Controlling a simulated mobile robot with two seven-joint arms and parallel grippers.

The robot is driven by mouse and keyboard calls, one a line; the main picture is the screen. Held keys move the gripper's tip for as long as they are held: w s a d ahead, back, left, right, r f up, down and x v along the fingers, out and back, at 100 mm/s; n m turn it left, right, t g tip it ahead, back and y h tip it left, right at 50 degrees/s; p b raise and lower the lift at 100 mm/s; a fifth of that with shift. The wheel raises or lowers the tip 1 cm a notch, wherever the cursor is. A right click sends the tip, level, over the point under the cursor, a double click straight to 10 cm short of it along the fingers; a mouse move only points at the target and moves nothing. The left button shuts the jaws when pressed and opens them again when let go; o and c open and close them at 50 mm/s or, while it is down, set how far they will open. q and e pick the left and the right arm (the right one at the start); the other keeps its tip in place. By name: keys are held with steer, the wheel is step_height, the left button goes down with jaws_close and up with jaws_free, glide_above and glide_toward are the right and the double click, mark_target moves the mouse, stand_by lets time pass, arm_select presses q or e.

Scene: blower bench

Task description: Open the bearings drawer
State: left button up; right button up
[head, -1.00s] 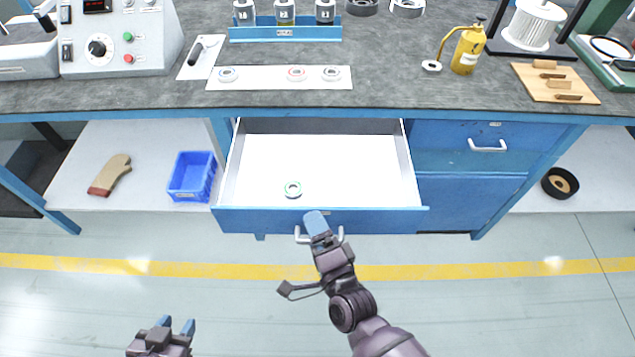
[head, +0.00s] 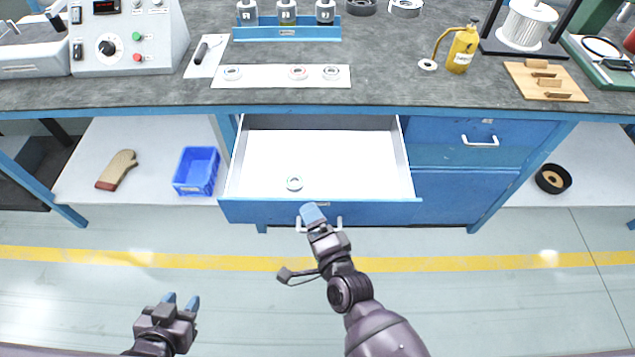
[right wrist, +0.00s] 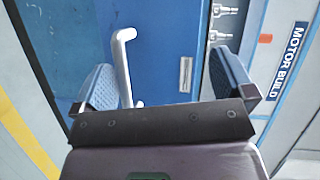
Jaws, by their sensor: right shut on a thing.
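The bearings drawer (head: 260,211) stands pulled out from under the bench, its white inside showing. In the right wrist view the handle (right wrist: 123,65) stands between the two fingers, nearer the left one, against the blue drawer front (right wrist: 165,60). My left gripper (head: 181,302) is open and empty, low over the floor at the lower left.
A closed blue drawer (head: 440,146) and a panel (head: 455,200) are right of the open drawer. A blue bin (head: 197,172) and a mitt (head: 117,170) lie on the left shelf (head: 140,140). Several parts stand on the bench top (head: 420,85). The floor in front is clear.

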steer(key=shift+s+r, duration=0.15)
steer(key=shift+r, duration=0.6)
steer(key=shift+s+d+f, duration=0.1)
steer(key=shift+s+d, duration=0.1)
steer(key=shift+s, duration=0.4)
steer(key=shift+s+d+f, duration=0.2)
steer(key=shift+s+d, duration=0.1)
steer(key=shift+s, duration=0.25)
steer(key=c, duration=0.8)
arm_select(q)
steer(key=shift+w+d+r, duration=0.1)
steer(key=shift+d+r, duration=0.05)
steer(key=shift+r, duration=0.5)
arm_select(e)
steer(key=s+d+f, duration=0.1)
steer(key=s, duration=0.2)
steer(key=s+d, duration=0.1)
steer(key=s, duration=0.2)
steer(key=s+d+f, duration=0.1)
steer(key=s, duration=0.2)
steer(key=shift+d+f, duration=0.3)
steer(key=shift+d, duration=0.1)
steer(key=shift+c, duration=0.2)
arm_select(q)
steer(key=shift+r+p, duration=0.15)
steer(key=shift+p, duration=0.15)
arm_select(e)
steer(key=shift+w, duration=0.1)
